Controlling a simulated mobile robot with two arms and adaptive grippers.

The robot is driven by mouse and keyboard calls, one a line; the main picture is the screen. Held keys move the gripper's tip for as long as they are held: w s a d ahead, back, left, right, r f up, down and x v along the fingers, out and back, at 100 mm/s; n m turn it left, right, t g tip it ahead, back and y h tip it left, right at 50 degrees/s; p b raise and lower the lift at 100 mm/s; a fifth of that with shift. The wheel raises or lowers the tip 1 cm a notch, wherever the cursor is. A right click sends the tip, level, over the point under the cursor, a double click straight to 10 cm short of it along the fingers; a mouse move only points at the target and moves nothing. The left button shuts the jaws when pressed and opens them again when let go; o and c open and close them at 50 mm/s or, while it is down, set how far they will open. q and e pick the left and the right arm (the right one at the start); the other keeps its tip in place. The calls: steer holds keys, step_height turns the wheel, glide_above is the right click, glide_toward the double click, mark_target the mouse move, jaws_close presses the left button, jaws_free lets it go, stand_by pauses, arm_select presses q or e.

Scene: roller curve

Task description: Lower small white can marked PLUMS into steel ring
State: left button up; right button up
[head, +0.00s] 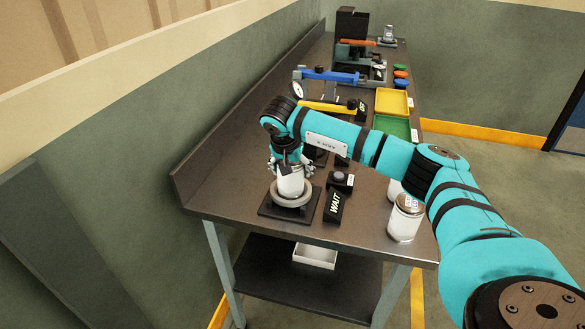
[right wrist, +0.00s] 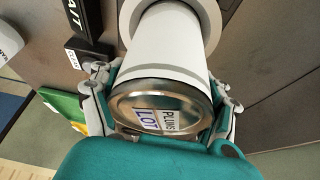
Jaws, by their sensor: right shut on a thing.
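My right gripper (head: 289,168) is shut on the small white can (head: 291,184), with a finger on each side. In the right wrist view my gripper (right wrist: 163,92) grips the can (right wrist: 168,48) near its metal lid, which has a label reading PLUMS and LOT. The can is roughly upright, its far end at the pale steel ring (head: 292,202), which also shows in the right wrist view (right wrist: 211,17). The ring is on a dark square base (head: 272,213). I cannot tell how deep the can's lower end sits in the ring. My left gripper is not in view.
A black WAIT sign (head: 334,207) stands just right of the ring base. A larger can (head: 405,221) stands at the bench's right front edge, another partly hidden behind it. Green (head: 391,126) and yellow (head: 391,102) trays lie farther back. A wall closes the left side.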

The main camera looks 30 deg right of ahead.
steer(key=shift+f+b, duration=0.9)
steer(key=shift+f, duration=0.5)
stand_by(1.5)
steer(key=shift+r, duration=0.1)
stand_by(1.8)
steer(key=shift+r+p, duration=2.65)
steer(key=shift+r, duration=1.05)
